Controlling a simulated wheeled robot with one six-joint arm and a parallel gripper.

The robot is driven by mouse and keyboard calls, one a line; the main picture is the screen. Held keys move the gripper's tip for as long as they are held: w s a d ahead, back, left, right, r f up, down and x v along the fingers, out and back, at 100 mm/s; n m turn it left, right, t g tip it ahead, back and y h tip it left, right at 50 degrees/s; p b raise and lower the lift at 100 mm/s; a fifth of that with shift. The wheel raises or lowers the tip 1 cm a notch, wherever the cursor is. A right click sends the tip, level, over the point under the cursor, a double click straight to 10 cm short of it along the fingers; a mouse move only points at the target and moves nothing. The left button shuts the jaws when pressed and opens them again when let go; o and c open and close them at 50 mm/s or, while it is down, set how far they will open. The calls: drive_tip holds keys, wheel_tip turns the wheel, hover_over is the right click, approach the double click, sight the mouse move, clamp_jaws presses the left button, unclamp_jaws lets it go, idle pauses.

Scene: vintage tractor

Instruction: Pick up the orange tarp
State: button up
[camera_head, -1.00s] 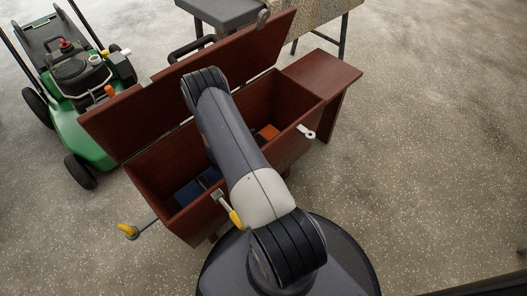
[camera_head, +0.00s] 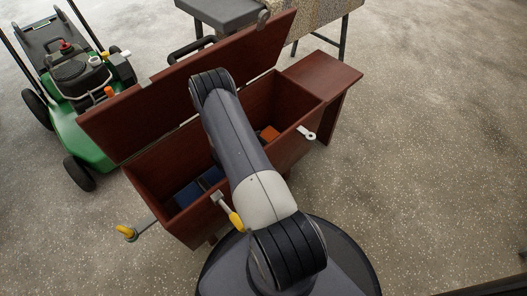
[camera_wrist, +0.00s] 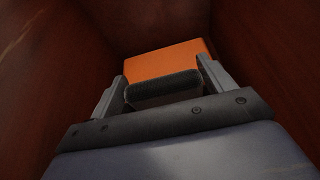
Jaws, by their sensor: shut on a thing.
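The orange tarp (camera_wrist: 165,61) is a folded, block-like bundle inside the dark red wooden chest (camera_head: 173,158). It also shows in the head view (camera_head: 268,134), low inside the right part of the chest, partly hidden by my arm. In the wrist view my gripper (camera_wrist: 162,70) has one finger at each side of the tarp and is shut on it. A dark grey part between the fingers covers the tarp's near side. The head view does not show my gripper; my arm hides it.
The chest's lid stands open at the back. Its walls are close around my gripper. A blue object (camera_head: 190,192) lies in the chest's left part. Yellow-handled tools (camera_head: 235,219) hang at the front and left. A green mower (camera_head: 82,125) stands at left. Floor at right is clear.

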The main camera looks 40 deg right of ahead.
drive_tip(key=c, duration=0.9)
